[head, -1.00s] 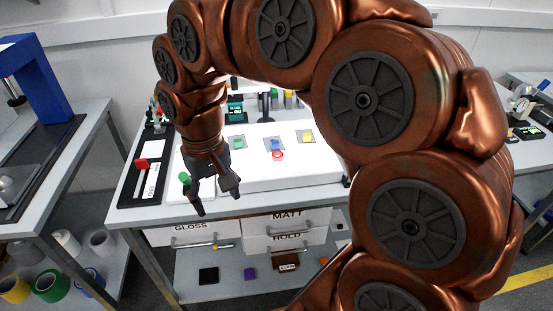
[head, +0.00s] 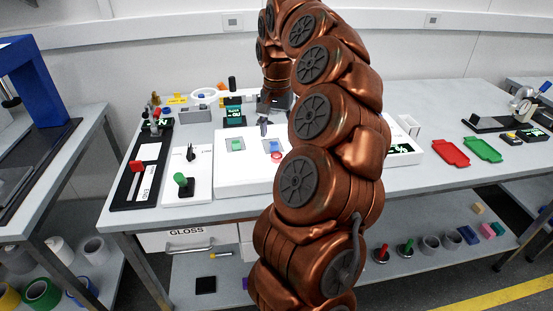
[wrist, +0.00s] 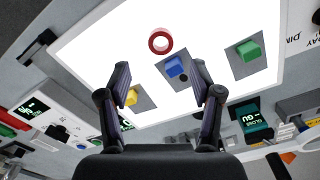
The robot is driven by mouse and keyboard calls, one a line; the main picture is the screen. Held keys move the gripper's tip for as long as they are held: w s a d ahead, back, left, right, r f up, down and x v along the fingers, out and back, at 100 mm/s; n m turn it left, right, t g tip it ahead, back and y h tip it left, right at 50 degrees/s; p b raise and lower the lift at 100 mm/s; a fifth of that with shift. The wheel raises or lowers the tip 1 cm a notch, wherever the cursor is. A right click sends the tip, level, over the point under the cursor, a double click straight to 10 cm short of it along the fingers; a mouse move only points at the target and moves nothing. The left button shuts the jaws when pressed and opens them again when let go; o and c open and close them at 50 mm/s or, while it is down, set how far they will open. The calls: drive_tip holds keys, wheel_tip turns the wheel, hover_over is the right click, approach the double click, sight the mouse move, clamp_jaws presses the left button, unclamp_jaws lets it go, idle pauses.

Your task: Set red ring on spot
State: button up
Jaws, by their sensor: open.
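The red ring (wrist: 160,41) lies flat on the white lit panel (wrist: 100,40), beyond my fingertips in the wrist view. In the head view the ring (head: 277,157) lies just in front of a blue block (head: 275,146). The blue block (wrist: 173,66) sits on a grey square with a small dark round spot (wrist: 184,77) beside it. My gripper (wrist: 160,80) is open and empty above the panel, its fingers either side of the blue block in the picture. In the head view my gripper (head: 264,124) is behind the ring, partly hidden by my arm.
Green (wrist: 247,50) and yellow (wrist: 130,97) blocks stand on other grey squares of the panel. A green-knobbed lever (head: 181,181) stands left of it; red (head: 451,153) and green (head: 483,149) trays lie right. Small displays stand behind. My arm hides the panel's right part.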

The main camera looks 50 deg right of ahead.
sight(277, 155)
drive_tip(key=shift+a+f+p, duration=0.1)
drive_tip(key=shift+f+p, duration=0.65)
drive_tip(key=shift+f, duration=2.8)
drive_tip(key=shift+c, duration=0.3)
drive_tip(key=c, duration=0.9)
drive_tip(key=shift+r, duration=0.15)
